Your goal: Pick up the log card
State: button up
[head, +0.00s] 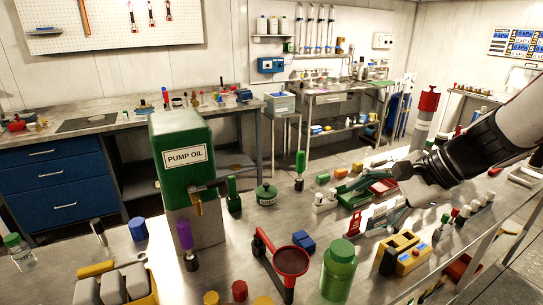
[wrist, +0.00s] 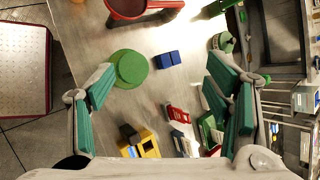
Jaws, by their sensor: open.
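My gripper (head: 366,202) hangs open above the right part of the steel bench, its two green-padded fingers spread and nothing between them. The wrist view also shows the open gripper (wrist: 160,70) with bare bench and other things below. I cannot clearly make out the log card. A small red and white flat piece (head: 363,222) lies beside the nearer finger in the head view, partly hidden by it. A similar red and white piece (wrist: 177,115) shows between the fingers in the wrist view. I cannot tell whether either is the card.
A green jar (head: 339,270), a red funnel on a stand (head: 291,261), blue blocks (head: 303,241) and a yellow and black device (head: 405,254) stand nearby. A tall green pump oil container (head: 184,140) stands left. Small bottles and trays crowd the bench's right side.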

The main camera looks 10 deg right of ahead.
jog(key=w+d+f+m+t+b, duration=0.35)
jog(key=w+d+f+m, duration=0.5)
jog(key=d, duration=0.35)
jog(key=m+t+h+b, duration=0.2)
jog(key=m+t, duration=0.2)
jog(key=m, duration=0.3)
send_near(382, 207)
jog(key=v, duration=0.3)
jog(key=shift+s+a+r, duration=0.15)
jog(key=shift+a+r, duration=0.1)
jog(key=shift+a, duration=0.05)
jog(key=shift+m, duration=0.25)
jog(key=x, duration=1.3)
jog(key=shift+w+d+f+b, duration=0.3)
jog(key=shift+w+f, duration=0.05)
jog(key=shift+f, duration=0.05)
jog(key=c, duration=1.1)
